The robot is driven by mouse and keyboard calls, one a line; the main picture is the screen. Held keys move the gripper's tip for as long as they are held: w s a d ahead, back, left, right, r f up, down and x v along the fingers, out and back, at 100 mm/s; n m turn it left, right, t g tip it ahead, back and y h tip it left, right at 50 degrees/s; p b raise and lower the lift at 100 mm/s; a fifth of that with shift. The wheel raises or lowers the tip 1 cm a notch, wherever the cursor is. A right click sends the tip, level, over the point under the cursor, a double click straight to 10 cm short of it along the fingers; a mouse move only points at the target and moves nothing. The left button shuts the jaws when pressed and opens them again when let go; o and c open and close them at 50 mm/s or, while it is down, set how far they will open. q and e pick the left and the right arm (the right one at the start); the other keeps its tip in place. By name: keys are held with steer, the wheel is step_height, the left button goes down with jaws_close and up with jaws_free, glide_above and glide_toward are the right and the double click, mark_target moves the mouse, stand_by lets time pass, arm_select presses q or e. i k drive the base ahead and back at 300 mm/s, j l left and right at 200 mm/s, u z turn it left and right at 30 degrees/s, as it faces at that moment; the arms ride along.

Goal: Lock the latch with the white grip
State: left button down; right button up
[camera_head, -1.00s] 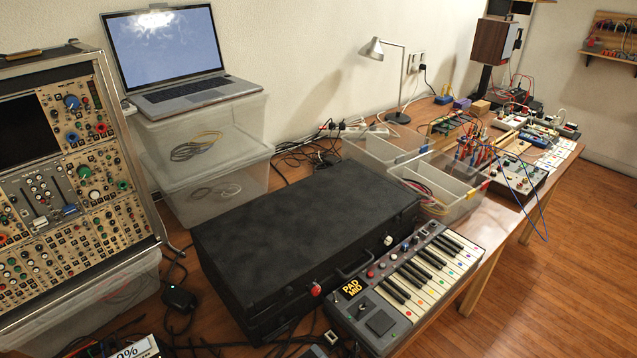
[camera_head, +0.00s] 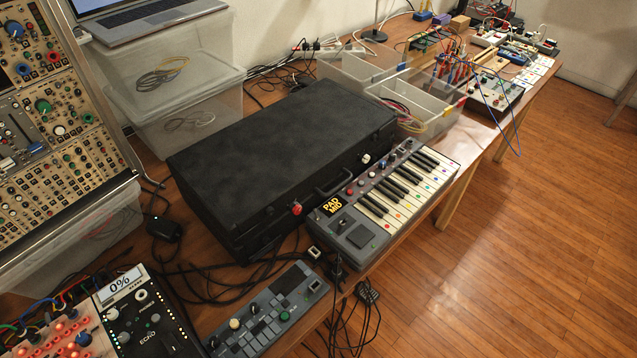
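A closed black hard case (camera_head: 285,160) lies flat on the wooden table in the middle of the view. Its front side has a carry handle (camera_head: 334,182) and two latches. The latch with the white grip (camera_head: 365,159) is near the right end of the front side. The latch with the red grip (camera_head: 296,209) is near the left end. Both are too small to tell whether they are locked. Neither of my grippers shows in the view.
A keyboard synth (camera_head: 385,195) stands close in front of the case, near the white grip. Clear plastic bins (camera_head: 437,124) stand behind the right end. Stacked clear boxes (camera_head: 190,112) with a laptop are at the left. A small grey pad device (camera_head: 268,312) and loose cables lie in front.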

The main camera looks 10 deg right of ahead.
mark_target(364, 157)
steer(key=l+u, duration=0.2)
steer(key=u, duration=0.15)
steer(key=l+u, duration=0.2)
steer(key=u, duration=0.15)
steer(key=l+u, duration=0.15)
steer(key=l, duration=0.4)
steer(key=l+u, duration=0.15)
steer(key=l, duration=0.4)
steer(key=k+l+u, duration=0.1)
steer(key=l, duration=0.45)
steer(key=k+l+u, duration=0.15)
steer(key=l, duration=0.4)
